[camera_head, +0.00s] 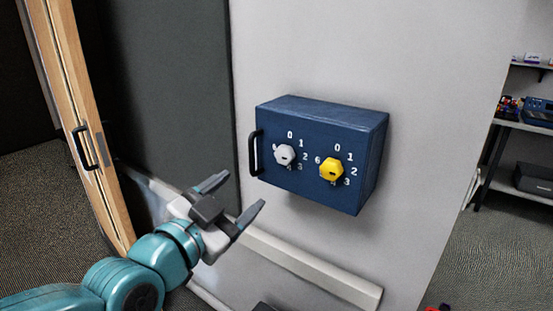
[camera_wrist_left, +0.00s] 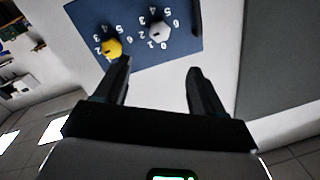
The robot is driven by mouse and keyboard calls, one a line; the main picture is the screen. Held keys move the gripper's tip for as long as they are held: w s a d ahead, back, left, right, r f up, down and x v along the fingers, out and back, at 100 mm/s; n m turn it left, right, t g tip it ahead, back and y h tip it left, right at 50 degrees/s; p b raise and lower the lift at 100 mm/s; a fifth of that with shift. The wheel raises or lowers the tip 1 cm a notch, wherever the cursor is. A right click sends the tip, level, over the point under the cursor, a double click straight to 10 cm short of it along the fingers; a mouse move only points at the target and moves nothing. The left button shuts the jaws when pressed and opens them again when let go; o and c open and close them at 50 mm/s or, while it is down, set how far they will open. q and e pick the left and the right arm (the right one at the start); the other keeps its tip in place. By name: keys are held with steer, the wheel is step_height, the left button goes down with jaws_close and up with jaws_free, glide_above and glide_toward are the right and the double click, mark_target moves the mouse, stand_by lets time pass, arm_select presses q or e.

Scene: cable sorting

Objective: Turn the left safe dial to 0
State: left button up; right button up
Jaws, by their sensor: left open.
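A blue safe (camera_head: 310,112) is mounted on the light wall, with a dark handle on its left side. The left dial (camera_head: 284,155) is white and the right dial (camera_head: 331,170) is yellow, each ringed by white numbers. My left gripper (camera_head: 240,196) is open and empty, below and left of the safe, apart from both dials. In the left wrist view the safe (camera_wrist_left: 130,22) appears turned over, with the white dial (camera_wrist_left: 155,34) ahead between the open fingers and the yellow dial (camera_wrist_left: 111,48) by the left finger. Where the white dial's mark points is too small to tell. My right gripper is out of view.
A wooden door (camera_head: 73,110) with a black handle stands at the left. A ledge (camera_head: 310,268) runs along the wall below the safe. Shelves (camera_head: 520,128) with items stand at the far right. The space in front of the safe looks free.

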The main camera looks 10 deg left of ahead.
mark_target(282, 158)
arm_select(q)
steer(key=p+x, duration=0.4)
steer(key=x, duration=1.1)
steer(key=shift+d, duration=0.15)
steer(key=shift+w+f, duration=0.2)
steer(key=shift+w, duration=0.15)
steer(key=shift+s+r, duration=0.1)
steer(key=shift+c, duration=1.2)
steer(key=c, duration=0.8)
